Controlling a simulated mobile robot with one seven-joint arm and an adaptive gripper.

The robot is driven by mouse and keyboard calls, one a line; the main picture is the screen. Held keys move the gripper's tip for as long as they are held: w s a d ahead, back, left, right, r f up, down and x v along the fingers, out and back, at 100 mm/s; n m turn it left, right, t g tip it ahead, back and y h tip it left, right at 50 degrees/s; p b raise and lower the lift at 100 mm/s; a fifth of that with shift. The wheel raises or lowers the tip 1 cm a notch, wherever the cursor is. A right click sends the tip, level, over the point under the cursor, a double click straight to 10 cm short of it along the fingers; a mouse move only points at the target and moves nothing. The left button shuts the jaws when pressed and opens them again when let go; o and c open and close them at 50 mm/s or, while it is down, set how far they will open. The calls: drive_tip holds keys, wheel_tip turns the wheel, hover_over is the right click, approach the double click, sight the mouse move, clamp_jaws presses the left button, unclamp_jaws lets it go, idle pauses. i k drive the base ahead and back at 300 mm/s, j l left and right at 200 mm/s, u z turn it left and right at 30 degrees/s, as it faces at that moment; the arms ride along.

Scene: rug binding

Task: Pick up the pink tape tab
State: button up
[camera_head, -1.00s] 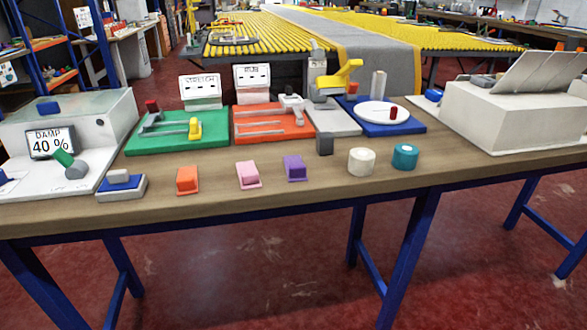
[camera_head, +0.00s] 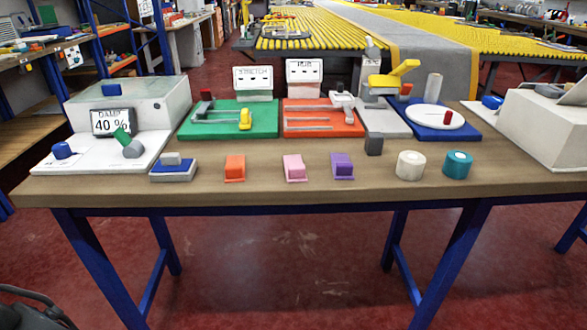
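The pink tape tab (camera_head: 295,168) is a small pink block on a flat base. It rests on the wooden table (camera_head: 330,190) near the front edge. It stands between the orange tab (camera_head: 235,168) on its left and the purple tab (camera_head: 342,166) on its right, with gaps on both sides. Nothing covers it. My gripper does not clearly show in this view.
A white roll (camera_head: 410,166) and a teal roll (camera_head: 457,165) stand to the right. A blue-and-grey block (camera_head: 173,169) is at the left. Behind are a green board (camera_head: 225,131), an orange board (camera_head: 300,130) and a grey block (camera_head: 374,146). The table's front strip is clear.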

sight(295, 171)
drive_tip(key=l+u, duration=0.1)
drive_tip(key=u, duration=0.3)
drive_tip(key=l+u, duration=0.1)
drive_tip(key=u, duration=0.25)
drive_tip(key=l+u, duration=0.1)
drive_tip(key=u, duration=0.3)
drive_tip(key=l+u, duration=0.1)
drive_tip(key=u, duration=0.25)
drive_tip(key=k+l+u, duration=0.25)
drive_tip(key=l+u, duration=0.15)
drive_tip(key=k+l+u, duration=0.3)
drive_tip(key=l+u, duration=0.15)
drive_tip(key=k+l+u, duration=0.2)
drive_tip(key=k+l, duration=0.2)
drive_tip(key=k+l+u, duration=0.2)
drive_tip(key=k, duration=0.25)
drive_tip(key=k+l, duration=0.65)
drive_tip(key=k, duration=0.2)
drive_tip(key=l, duration=0.2)
drive_tip(key=i+u, duration=0.1)
drive_tip(key=i, duration=0.45)
drive_tip(key=j, duration=0.05)
